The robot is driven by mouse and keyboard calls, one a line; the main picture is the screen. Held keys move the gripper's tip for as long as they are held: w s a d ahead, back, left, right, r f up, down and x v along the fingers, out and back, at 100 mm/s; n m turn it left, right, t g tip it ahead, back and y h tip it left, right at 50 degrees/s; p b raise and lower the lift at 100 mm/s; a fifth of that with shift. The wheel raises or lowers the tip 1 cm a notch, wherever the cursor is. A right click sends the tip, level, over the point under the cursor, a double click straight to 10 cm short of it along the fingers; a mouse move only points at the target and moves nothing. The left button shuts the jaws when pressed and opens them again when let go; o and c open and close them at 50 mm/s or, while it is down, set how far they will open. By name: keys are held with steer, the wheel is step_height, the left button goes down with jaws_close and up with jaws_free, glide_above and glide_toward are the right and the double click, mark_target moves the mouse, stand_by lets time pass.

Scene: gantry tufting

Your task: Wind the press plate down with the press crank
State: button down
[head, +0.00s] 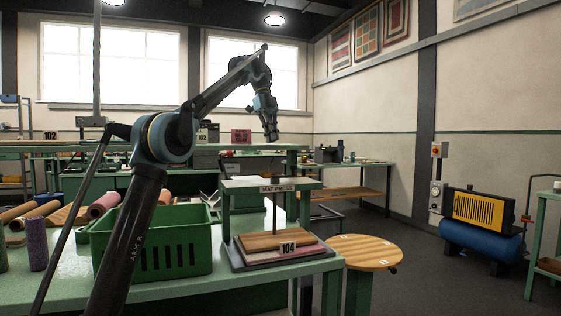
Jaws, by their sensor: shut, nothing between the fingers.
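The mat press (229,199) stands on the green table, with a "MAT PRESS" sign on its top beam. A thin dark screw (275,214) runs down from the beam to the wooden press plate (262,241). The plate lies low over a pink layer on the dark base, behind a "104" tag. I cannot make out the press crank. My gripper (271,135) is shut and empty. It points down in the air above the press beam in the picture, apart from it; its depth is hard to tell.
A green crate (180,248) stands just left of the press. Rolls of coloured material (103,204) lie at the left. A round wooden stool (361,251) is right of the table. A blue compressor (470,241) stands by the right wall, with open floor before it.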

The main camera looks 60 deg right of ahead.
steer(key=x, duration=0.8)
steer(key=shift+s+a+f, duration=0.25)
steer(key=shift+s, duration=0.4)
steer(key=shift+s+a+f, duration=0.15)
steer(key=shift+s, duration=0.4)
steer(key=shift+s+a+f, duration=0.15)
steer(key=shift+s+a, duration=0.05)
steer(key=shift+s, duration=0.7)
steer(key=shift+s, duration=0.2)
